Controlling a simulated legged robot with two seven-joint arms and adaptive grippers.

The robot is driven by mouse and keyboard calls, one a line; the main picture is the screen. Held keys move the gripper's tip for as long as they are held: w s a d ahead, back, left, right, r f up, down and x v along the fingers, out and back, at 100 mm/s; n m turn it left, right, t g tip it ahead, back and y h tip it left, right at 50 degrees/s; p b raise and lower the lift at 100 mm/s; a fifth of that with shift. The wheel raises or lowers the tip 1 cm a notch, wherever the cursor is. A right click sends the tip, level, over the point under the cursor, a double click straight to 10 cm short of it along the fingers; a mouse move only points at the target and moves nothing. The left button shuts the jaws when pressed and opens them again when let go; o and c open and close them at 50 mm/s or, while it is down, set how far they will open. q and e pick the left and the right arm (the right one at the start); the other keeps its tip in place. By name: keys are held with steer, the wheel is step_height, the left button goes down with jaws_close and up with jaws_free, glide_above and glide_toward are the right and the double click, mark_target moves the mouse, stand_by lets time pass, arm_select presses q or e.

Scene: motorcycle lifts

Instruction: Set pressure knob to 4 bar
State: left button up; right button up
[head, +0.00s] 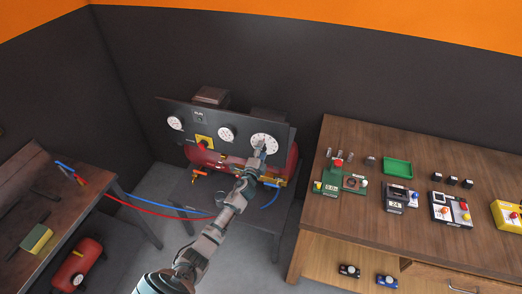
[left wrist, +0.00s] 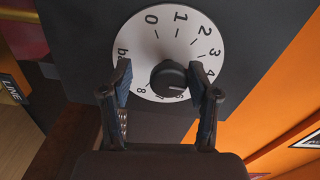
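The pressure knob (left wrist: 168,78) is a black round knob on a white dial (left wrist: 195,50) numbered from 0 upward. In the head view, the dial (head: 268,138) is at the right of a dark panel. The knob's pale mark points to the lower right, past the 4; the exact value is unclear, as my gripper hides part of the scale. My left gripper (left wrist: 159,68) is open, with one finger on each side of the knob. The right finger is close to the knob, and contact cannot be told. In the head view, my left gripper (head: 259,149) is in front of the dial.
The panel (head: 248,119) also bears two gauges (head: 175,122) (head: 227,132) and a yellow-backed red switch (head: 204,141). A red tank (head: 200,157) lies below it. A wooden bench (head: 440,160) with several small devices stands right, another table (head: 60,215) left.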

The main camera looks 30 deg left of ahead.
arm_select(q)
steer(key=shift+r, duration=0.2)
steer(key=v, duration=1.2)
steer(key=shift+f, duration=0.2)
steer(key=shift+w, duration=0.1)
